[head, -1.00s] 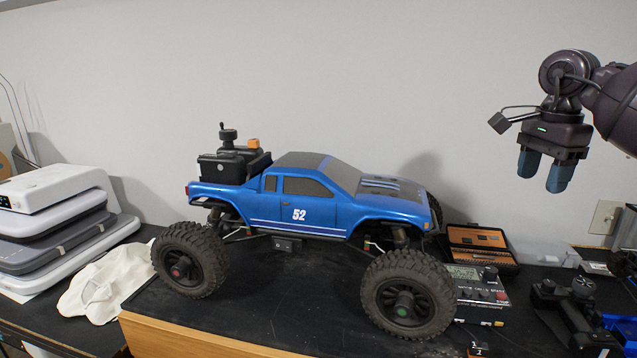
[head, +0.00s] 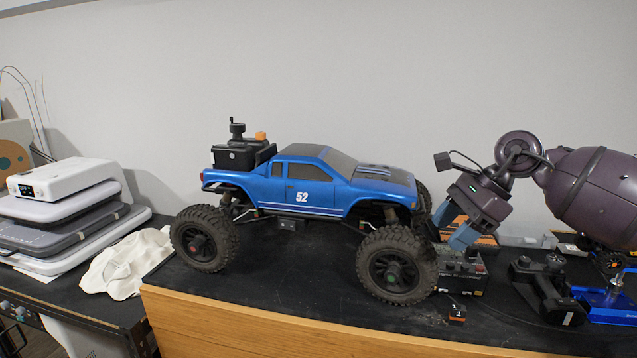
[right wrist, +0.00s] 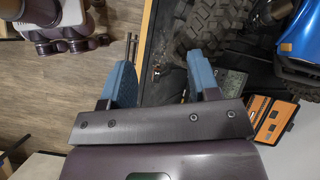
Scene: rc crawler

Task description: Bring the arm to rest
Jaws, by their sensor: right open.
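My right gripper (head: 452,230) is open and empty, with its blue fingers pointing down and to the left. In the head view it is beside the front of the blue crawler truck (head: 305,190), partly in front of the charger and orange case. The right wrist view shows the spread blue fingers of the gripper (right wrist: 162,82) with nothing between them. The truck stands upright on its big black wheels; a wheel (right wrist: 195,28) and part of its blue body also show in the wrist view. My left gripper is not in view.
Near the gripper are an orange case (head: 484,239), a grey charger (head: 462,272) and a black controller (head: 546,285). A blue stand (head: 608,300) is at the right. Stacked flat devices (head: 60,215) and a white cloth (head: 125,263) are left. The bench's wooden front edge (head: 290,328) runs below the truck.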

